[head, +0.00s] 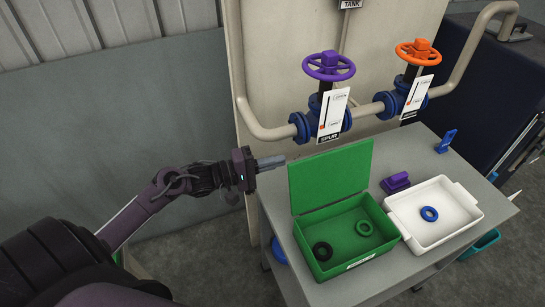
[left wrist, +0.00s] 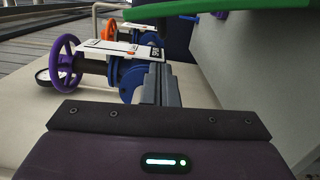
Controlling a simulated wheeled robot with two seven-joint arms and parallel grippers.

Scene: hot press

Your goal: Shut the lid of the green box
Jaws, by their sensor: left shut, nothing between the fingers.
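The green box (head: 345,264) stands on the grey table with its lid (head: 331,177) raised upright at the back. A black ring (head: 322,251) and a green ring (head: 364,228) lie inside it. My left gripper (head: 283,159) is shut and empty, just left of the lid's upper left corner. In the left wrist view the shut fingers (left wrist: 160,85) point ahead, and a green edge, likely the lid (left wrist: 235,8), crosses the top. I cannot tell whether finger and lid touch. My right gripper is in neither view.
A white tray (head: 468,223) with a blue ring (head: 429,214) stands right of the box. A purple block (head: 396,182) and a blue piece (head: 446,141) are behind it. Pipes with a purple valve wheel (head: 329,67) and an orange one (head: 418,53) rise behind the table (head: 416,150).

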